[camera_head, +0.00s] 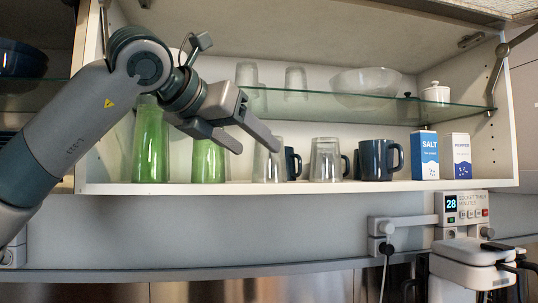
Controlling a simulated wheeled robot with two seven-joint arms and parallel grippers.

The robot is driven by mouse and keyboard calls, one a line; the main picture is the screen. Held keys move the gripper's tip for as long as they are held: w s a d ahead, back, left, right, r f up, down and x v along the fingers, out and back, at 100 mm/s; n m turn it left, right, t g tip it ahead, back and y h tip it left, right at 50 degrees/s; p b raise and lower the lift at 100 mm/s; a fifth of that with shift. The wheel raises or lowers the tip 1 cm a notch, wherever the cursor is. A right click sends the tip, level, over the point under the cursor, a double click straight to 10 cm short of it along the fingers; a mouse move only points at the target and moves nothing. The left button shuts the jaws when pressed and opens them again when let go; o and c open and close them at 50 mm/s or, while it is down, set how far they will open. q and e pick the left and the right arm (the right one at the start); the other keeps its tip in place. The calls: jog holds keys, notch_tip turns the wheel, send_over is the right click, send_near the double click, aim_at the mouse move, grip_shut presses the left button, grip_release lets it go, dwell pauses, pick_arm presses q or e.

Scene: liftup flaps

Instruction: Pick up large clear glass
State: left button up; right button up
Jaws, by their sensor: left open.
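Two large clear glasses stand on the bottom shelf of the open cabinet: one clear glass (268,168) at the middle and another clear glass (325,163) to its right. My left gripper (258,150) reaches in from the left, its two fingers spread and empty. The fingertips are in front of the upper part of the middle glass and partly hide it. I cannot tell whether they touch it. My right gripper is not in view.
Green glasses (150,150) stand left on the bottom shelf. Dark mugs (376,160), a salt box (425,155) and a pepper box (458,156) are to the right. The glass shelf (420,112) above holds small glasses, a bowl (366,84) and a white pot (436,94).

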aim_at(261, 147)
pick_arm(q)
jog(key=shift+w+d+p, duration=0.4)
jog(key=shift+w+p, duration=0.2)
jog(key=shift+p, duration=0.15)
jog(key=p+x, duration=0.2)
jog(key=shift+w+d, duration=0.2)
jog(key=shift+w, duration=0.05)
jog(key=shift+w+d+f, duration=0.3)
jog(key=shift+w+f, duration=0.05)
jog(key=shift+w, duration=0.15)
jog(key=shift+c, duration=0.7)
jog(key=c, duration=0.8)
